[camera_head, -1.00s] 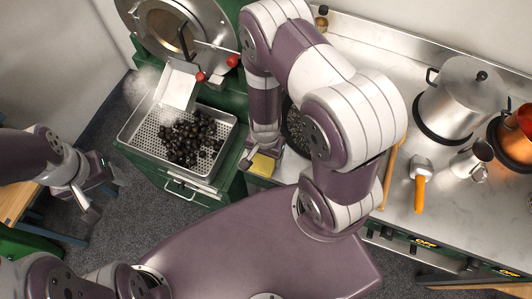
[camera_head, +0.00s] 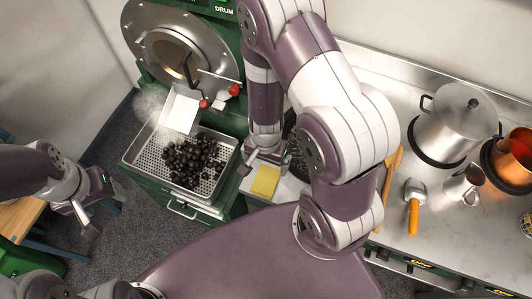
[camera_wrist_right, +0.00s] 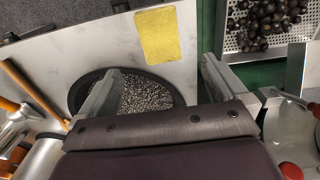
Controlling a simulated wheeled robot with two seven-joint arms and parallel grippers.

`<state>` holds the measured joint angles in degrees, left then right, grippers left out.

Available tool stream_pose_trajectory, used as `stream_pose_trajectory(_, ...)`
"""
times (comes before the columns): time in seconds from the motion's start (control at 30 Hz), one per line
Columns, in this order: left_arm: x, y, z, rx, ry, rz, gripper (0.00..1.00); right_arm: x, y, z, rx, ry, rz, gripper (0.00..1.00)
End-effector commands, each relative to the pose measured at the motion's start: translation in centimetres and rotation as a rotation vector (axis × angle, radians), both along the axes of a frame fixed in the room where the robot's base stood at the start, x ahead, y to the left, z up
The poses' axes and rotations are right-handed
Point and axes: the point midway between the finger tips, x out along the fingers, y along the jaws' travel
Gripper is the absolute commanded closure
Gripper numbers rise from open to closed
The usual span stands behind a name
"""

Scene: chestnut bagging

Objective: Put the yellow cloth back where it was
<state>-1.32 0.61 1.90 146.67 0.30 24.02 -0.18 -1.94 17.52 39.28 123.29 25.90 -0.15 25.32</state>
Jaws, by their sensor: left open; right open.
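The yellow cloth (camera_head: 265,181) lies flat on the pale worktop near its front left corner, beside the roaster. It also shows in the right wrist view (camera_wrist_right: 160,35), uncovered and beyond my fingertips. My right gripper (camera_head: 263,160) is open and empty, just behind the cloth in the head view. In the right wrist view its two fingers (camera_wrist_right: 160,68) are spread wide with nothing between them. My left gripper (camera_head: 90,200) is open and empty at the far left, away from the worktop.
A perforated tray (camera_head: 133,155) of dark chestnuts sits left of the cloth, under the roaster drum (camera_head: 165,45). A dark round pan (camera_wrist_right: 80,92) of small grey bits stands near my right gripper.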

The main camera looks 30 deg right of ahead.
Motion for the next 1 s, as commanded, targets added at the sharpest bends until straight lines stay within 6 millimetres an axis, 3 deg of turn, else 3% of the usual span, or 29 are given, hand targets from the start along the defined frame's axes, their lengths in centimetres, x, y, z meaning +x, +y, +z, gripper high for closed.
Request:
stream_pose_trajectory(0.13,0.0,0.0,1.0,0.0,0.0,0.0,0.32,0.8,0.3,3.2,0.015,-0.021,0.077,0.01)
stream_pose_trajectory(0.2,0.0,0.0,0.9,0.0,0.0,0.0,0.32,1.8,0.8,7.4,0.034,-0.062,0.281,0.01)
stream_pose_trajectory(0.3,0.0,0.0,0.8,0.0,0.0,0.0,0.32,1.5,0.7,13.2,0.012,-0.105,0.616,0.01)
stream_pose_trajectory(0.43,0.0,0.0,0.8,0.0,0.0,0.0,0.32,0.3,-0.1,16.9,-0.043,-0.113,0.859,0.01)
stream_pose_trajectory(0.7,0.0,0.0,0.5,0.0,0.0,0.0,0.32,0.1,-0.2,16.9,-0.048,-0.108,0.885,0.01)
stream_pose_trajectory(0.77,0.0,0.0,-0.7,0.0,0.0,0.0,0.32,0.1,-0.2,15.7,-0.048,-0.108,0.884,0.01)
stream_pose_trajectory(0.87,0.0,0.0,-4.3,0.0,0.0,0.0,0.32,0.1,-0.2,12.1,-0.048,-0.109,0.883,0.01)
stream_pose_trajectory(1.0,0.0,0.0,-4.3,0.0,0.0,0.0,0.32,0.1,-0.2,12.1,-0.048,-0.109,0.883,0.01)
